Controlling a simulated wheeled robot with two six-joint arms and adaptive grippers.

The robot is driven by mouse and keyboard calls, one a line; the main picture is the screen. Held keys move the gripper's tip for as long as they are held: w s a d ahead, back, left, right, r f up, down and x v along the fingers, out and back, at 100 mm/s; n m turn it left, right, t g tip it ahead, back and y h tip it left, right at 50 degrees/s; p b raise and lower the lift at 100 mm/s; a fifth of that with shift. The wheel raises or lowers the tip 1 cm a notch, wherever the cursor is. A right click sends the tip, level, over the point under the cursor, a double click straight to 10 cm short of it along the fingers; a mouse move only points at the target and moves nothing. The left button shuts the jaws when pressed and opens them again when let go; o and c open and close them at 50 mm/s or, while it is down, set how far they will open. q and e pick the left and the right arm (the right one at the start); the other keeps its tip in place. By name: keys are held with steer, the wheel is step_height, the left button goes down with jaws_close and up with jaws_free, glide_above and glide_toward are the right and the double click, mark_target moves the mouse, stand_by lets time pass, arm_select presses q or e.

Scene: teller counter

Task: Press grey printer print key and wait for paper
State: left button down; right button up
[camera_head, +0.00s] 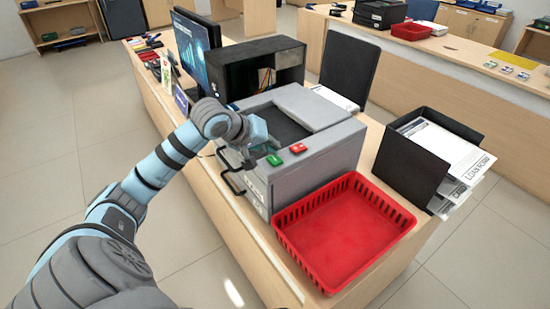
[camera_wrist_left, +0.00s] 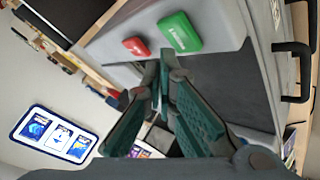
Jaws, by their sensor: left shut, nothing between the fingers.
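The grey printer (camera_head: 325,148) stands on the wooden counter, with a green key (camera_head: 274,160) and a red key (camera_head: 298,148) on its top near the front edge. In the wrist view the green key (camera_wrist_left: 181,33) carries white lettering too small to read, and the red key (camera_wrist_left: 136,46) is beside it. My left gripper (camera_head: 262,150) is over the printer's near left corner, close to the green key. Its teal fingers (camera_wrist_left: 163,70) are shut and empty. Contact with the key cannot be made out. No paper shows coming out. My right gripper is out of view.
An empty red basket (camera_head: 400,222) stands before the printer. A black paper holder (camera_head: 397,165) with printed sheets is to the right. A black open-fronted case (camera_head: 290,48) and a monitor (camera_head: 190,42) stand behind. A dark handle (camera_head: 229,183) juts from the printer's left side.

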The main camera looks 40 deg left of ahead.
mark_target(272, 158)
arm_select(q)
steer(key=shift+r+p, duration=1.6)
steer(key=shift+r, duration=1)
steer(key=shift+f, duration=0.1)
